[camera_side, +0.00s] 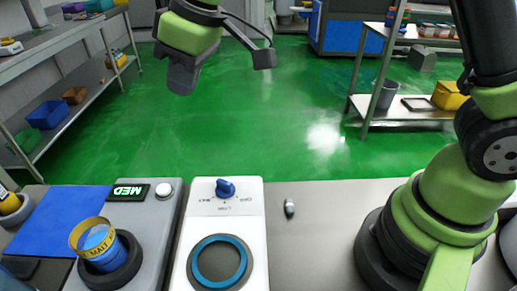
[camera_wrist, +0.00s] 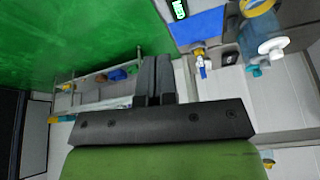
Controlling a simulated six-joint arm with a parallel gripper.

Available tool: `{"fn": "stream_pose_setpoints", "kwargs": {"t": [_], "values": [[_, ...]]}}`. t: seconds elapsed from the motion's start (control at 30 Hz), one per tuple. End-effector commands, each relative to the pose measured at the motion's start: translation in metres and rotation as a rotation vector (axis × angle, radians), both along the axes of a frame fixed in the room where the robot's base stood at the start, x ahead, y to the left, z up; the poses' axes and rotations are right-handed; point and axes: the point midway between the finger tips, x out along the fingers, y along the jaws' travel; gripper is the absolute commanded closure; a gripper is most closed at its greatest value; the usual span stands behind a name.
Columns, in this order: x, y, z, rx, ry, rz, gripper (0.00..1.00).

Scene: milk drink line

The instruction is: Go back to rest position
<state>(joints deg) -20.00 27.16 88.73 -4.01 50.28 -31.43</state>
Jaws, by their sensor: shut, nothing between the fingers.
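My gripper (camera_side: 182,80) is raised high above the counter, at the upper left of the side view, and holds nothing. In the wrist view its two dark fingers (camera_wrist: 155,78) lie side by side, shut. It is well clear of the counter's things. A blue cup with a yellow band (camera_side: 94,238) stands in a dark round holder on the grey machine (camera_side: 155,225) at the lower left. A white machine (camera_side: 225,204) with a blue knob (camera_side: 225,188) and a blue ring (camera_side: 219,261) stands beside it.
A blue mat (camera_side: 58,222) lies at the left of the counter. A small grey item (camera_side: 289,208) lies on the bare counter (camera_side: 320,240) between the white machine and my base. Shelves (camera_side: 85,90) stand at the left and right. The green floor (camera_side: 270,130) behind is clear.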

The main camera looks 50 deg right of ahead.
Motion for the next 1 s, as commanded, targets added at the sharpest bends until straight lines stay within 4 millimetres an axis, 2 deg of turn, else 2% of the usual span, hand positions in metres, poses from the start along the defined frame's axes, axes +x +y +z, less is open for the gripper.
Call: {"fn": "stream_pose_setpoints", "kwargs": {"t": [0.03,0.13,0.23,0.37,0.5,0.6,0.7,0.83,1.0], "values": [[-0.013,-0.016,0.020,0.024,-0.014,-0.067,1.00],[-0.040,-0.042,0.047,0.074,-0.028,-0.197,1.00],[-0.072,-0.065,0.067,0.125,-0.041,-0.322,1.00],[-0.117,-0.090,0.081,0.193,-0.063,-0.484,1.00],[-0.164,-0.109,0.082,0.268,-0.084,-0.646,1.00],[-0.190,-0.117,0.076,0.313,-0.097,-0.738,1.00],[-0.207,-0.122,0.069,0.345,-0.107,-0.801,1.00],[-0.218,-0.124,0.064,0.366,-0.112,-0.843,1.00],[-0.220,-0.124,0.063,0.371,-0.110,-0.852,1.00]]}}
